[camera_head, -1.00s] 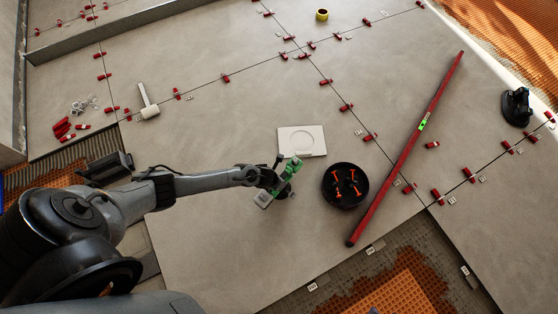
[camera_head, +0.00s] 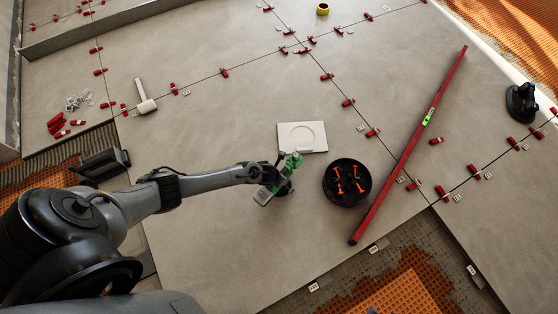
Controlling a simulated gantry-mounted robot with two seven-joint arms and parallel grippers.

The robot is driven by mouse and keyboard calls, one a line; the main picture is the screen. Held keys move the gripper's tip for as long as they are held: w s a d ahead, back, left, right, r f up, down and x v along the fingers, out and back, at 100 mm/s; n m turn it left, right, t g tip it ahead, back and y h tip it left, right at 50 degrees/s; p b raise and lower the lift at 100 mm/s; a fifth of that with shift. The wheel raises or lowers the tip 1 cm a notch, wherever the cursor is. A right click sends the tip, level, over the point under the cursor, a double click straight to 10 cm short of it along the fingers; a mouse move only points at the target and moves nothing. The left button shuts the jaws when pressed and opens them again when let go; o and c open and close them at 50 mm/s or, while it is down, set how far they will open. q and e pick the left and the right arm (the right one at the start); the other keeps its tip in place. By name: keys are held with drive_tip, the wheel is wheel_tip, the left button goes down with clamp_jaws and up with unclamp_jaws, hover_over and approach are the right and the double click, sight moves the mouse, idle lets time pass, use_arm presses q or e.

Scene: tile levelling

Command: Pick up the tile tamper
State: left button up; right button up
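A green and grey tool with a black round part (camera_head: 283,186), which looks like the tile tamper, is at the end of my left arm, left of the black bowl. My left gripper (camera_head: 276,174) is right at this tool and overlaps it in the picture. The fingers are too small and dark to tell whether they are closed on it. I cannot tell whether the tool touches the tile below. My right gripper is not in view.
A white square plate with a round recess (camera_head: 302,137) lies just behind the tool. A black bowl (camera_head: 347,182) holds orange pieces. A long red level (camera_head: 411,147) lies to its right. A white mallet (camera_head: 145,95) lies at back left. Tile in front is clear.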

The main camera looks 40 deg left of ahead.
use_arm(q)
drive_tip(key=shift+f, duration=0.2)
drive_tip(key=shift+c, duration=0.4)
clamp_jaws()
drive_tip(key=shift+r, duration=0.1)
